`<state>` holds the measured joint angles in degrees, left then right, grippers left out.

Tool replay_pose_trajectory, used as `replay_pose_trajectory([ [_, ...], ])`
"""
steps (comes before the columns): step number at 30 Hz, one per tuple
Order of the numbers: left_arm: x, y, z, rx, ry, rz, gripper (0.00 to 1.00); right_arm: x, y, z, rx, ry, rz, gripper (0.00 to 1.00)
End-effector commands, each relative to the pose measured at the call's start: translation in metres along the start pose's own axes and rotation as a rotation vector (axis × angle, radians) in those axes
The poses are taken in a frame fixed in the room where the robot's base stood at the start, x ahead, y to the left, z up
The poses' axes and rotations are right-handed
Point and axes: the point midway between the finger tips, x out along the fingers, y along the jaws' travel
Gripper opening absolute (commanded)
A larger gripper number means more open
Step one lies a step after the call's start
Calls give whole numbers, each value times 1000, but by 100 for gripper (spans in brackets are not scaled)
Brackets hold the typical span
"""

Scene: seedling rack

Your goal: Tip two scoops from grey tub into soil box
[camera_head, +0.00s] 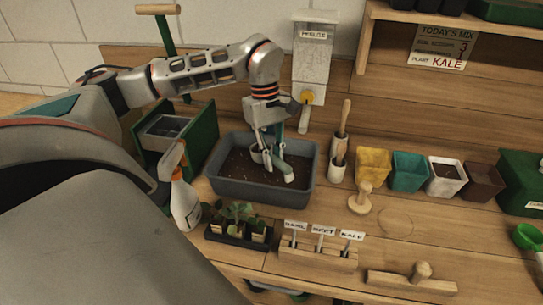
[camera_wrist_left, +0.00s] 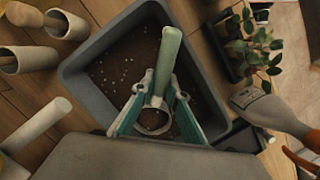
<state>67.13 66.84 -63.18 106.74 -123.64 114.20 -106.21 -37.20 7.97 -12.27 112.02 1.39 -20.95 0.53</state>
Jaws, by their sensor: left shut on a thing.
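The soil box (camera_head: 228,190) is a wide dark grey box holding brown soil with pale specks; its rim also shows in the wrist view (camera_wrist_left: 90,98). My left gripper (camera_head: 268,150) is above the soil, inside the box's outline. Its teal fingers (camera_wrist_left: 155,112) are shut on a pale green-grey scoop-like tool (camera_wrist_left: 170,55), with a round ring or cup between the fingers. I cannot tell whether the tool touches the soil or what its cup holds. A small grey tub (camera_head: 163,125) sits in a green stand left of the box. My right gripper is out of view.
A spray bottle (camera_head: 185,203) and a seedling tray (camera_head: 238,238) stand close to the box. The perlite dispenser (camera_head: 311,65) hangs behind it. Pots, including a yellow one (camera_head: 373,163), and a green scoop (camera_head: 526,237) are at right.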

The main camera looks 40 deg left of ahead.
Motion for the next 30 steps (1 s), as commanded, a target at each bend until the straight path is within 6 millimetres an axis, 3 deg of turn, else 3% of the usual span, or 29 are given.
replay_pose_trajectory([
  [6,-16,0,7,3,40,1,0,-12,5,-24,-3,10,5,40],
  [15,-31,0,15,3,102,1,0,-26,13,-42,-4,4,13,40],
  [24,-50,1,25,5,167,3,0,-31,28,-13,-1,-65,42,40],
  [30,-59,1,29,2,198,1,0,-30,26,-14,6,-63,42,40],
])
